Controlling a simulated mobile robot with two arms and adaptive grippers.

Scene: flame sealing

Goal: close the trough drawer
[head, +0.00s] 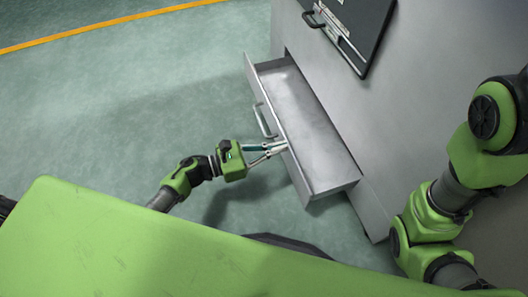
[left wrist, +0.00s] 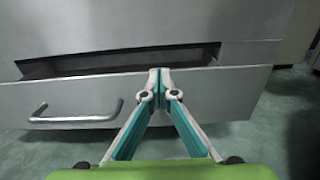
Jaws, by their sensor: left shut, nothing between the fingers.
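The trough drawer (head: 313,130) is a grey metal drawer pulled out of the cabinet in the head view, empty inside. Its front panel (left wrist: 225,95) fills the middle of the left wrist view, with a dark gap above it. A bar handle (head: 264,121) is on the front; it also shows at the left in the left wrist view (left wrist: 75,113). My left gripper (head: 284,147) is shut and empty, its fingertips at the drawer front, to the right of the handle in the wrist view. Contact looks likely but is hard to confirm. My right gripper is out of view.
The grey cabinet (head: 400,130) stands at the right, with a dark panel door (head: 350,25) above the drawer. My right arm is at the right edge. Green floor (head: 130,110) with a yellow line is open at the left.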

